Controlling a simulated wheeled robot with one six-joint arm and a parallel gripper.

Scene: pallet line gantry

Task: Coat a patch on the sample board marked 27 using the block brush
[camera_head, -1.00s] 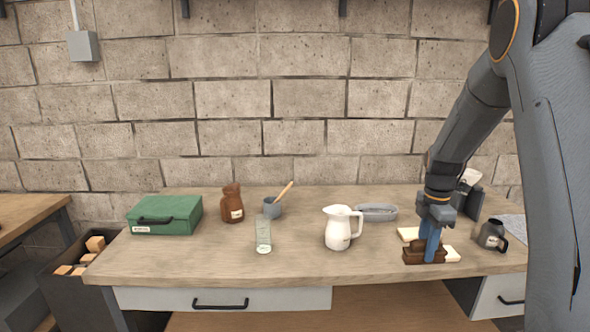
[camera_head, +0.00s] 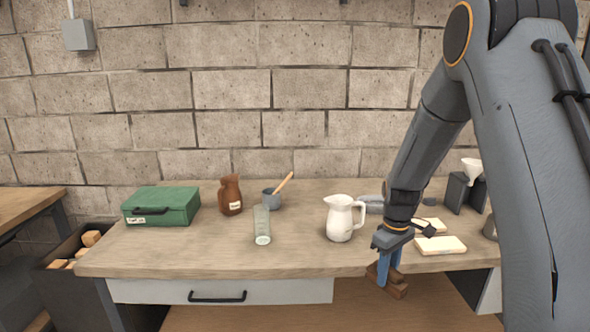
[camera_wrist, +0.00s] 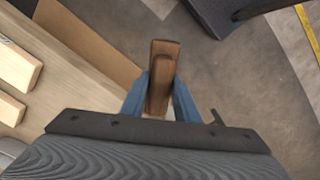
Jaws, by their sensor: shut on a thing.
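My gripper (camera_head: 388,262) is shut on the brown block brush (camera_head: 391,284), held in front of the bench's front edge. In the wrist view the brush (camera_wrist: 161,75) sits between the two blue fingers, with floor beneath it. No number can be read on either board.
A white pitcher (camera_head: 340,220) stands left of my gripper. A dark stand (camera_head: 457,190) with a white funnel (camera_head: 472,168) is behind the boards.

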